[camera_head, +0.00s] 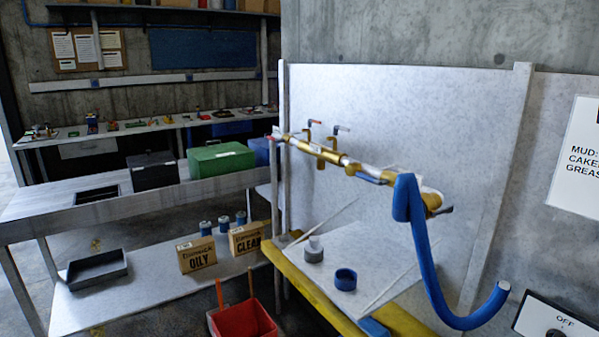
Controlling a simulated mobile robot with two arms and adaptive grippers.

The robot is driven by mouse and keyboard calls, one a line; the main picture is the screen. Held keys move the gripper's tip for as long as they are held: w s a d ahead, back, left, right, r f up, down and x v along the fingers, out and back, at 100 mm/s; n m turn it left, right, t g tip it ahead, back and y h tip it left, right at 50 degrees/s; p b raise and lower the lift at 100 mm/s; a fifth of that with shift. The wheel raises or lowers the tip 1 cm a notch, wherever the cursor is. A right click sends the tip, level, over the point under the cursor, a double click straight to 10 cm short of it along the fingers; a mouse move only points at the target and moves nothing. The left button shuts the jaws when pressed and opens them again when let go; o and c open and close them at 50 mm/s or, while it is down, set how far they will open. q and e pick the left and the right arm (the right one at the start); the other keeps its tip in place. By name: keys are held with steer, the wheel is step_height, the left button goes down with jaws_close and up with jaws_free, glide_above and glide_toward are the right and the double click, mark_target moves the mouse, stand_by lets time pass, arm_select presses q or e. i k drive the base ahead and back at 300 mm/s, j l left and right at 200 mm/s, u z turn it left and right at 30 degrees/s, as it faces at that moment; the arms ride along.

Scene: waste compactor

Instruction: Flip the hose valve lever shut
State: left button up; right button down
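A brass pipe manifold (345,163) runs in front of a pale grey panel, right of centre. A thick blue hose (425,260) hangs from its right end and curves up to an open end at lower right. A small blue lever (370,179) lies roughly along the pipe, left of the hose. A lever with a red tip (314,122) and one with a grey-blue tip (341,128) stand up behind the pipe. Which one is the hose valve lever, I cannot tell for sure; the hose partly hides the pipe's right end. Neither of my grippers is in view.
A sloped pale tray with a blue ring (346,279) lies below the pipe, edged by a yellow beam (312,290). A red bucket (243,322) stands at lower middle. A workbench holds a green box (220,160). An OFF switch panel (556,321) is at lower right.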

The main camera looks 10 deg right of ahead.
mark_target(373, 181)
steer(key=i+j+u, duration=0.1)
steer(key=i, duration=0.3)
steer(key=i+j, duration=0.3)
steer(key=i, duration=0.15)
steer(key=u, duration=0.05)
